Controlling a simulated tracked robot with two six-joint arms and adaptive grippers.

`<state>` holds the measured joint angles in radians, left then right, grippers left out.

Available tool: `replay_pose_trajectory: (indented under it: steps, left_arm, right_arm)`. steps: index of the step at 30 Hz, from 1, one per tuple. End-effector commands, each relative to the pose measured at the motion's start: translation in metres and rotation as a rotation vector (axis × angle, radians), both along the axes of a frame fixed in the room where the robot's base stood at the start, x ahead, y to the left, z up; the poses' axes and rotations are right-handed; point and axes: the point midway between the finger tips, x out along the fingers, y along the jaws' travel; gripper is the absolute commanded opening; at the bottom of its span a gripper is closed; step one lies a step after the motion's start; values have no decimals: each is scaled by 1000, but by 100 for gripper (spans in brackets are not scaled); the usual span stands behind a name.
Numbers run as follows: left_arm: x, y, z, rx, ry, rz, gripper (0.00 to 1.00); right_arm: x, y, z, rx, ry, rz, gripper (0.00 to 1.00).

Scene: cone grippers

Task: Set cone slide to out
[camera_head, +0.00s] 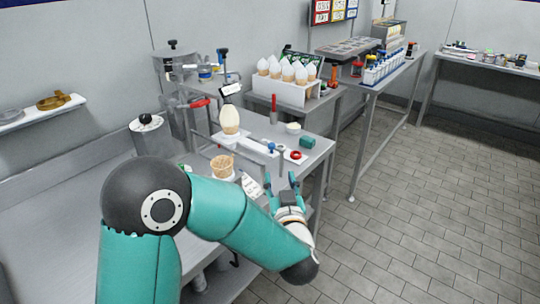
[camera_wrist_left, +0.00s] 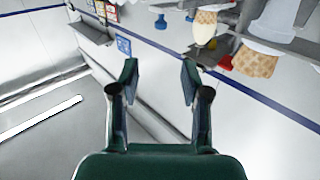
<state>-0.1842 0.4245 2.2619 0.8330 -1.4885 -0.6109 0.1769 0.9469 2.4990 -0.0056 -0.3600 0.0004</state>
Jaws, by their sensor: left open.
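A pale rail assembly (camera_head: 256,147) with a blue knob (camera_head: 271,147) lies on the grey worktop; it may be the cone slide, but I cannot tell its setting. A cone with a cream-coloured top (camera_head: 229,120) stands at its left end and also shows in the left wrist view (camera_wrist_left: 204,28). A waffle cone (camera_head: 221,165) sits in front of it. My left gripper (camera_head: 281,184) is open and empty, at the near right of the rail, apart from it. In the left wrist view its fingers (camera_wrist_left: 158,80) have nothing between them. My right gripper is out of view.
A white rack (camera_head: 285,91) holds several white-topped cones behind. A red button (camera_head: 295,155), a green block (camera_head: 307,142) and a small white bowl (camera_head: 293,128) stand right of the rail. A grey canister (camera_head: 175,68) stands at the back left. The tiled floor at right is clear.

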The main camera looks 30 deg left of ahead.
Motion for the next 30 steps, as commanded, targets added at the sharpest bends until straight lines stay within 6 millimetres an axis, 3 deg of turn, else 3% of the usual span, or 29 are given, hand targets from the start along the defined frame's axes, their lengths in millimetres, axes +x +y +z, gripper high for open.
replay_pose_trajectory:
  steps: [7, 21, 30]
  left_arm:
    - [24, 23, 3, 2, -1, 9, 47]
    - [99, 86, 3, 1, -2, 5, 47]
    - [123, 106, 2, 1, 0, 2, 47]
  right_arm:
    - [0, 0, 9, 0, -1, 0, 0]
    - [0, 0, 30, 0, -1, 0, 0]
    - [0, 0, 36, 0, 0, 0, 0]
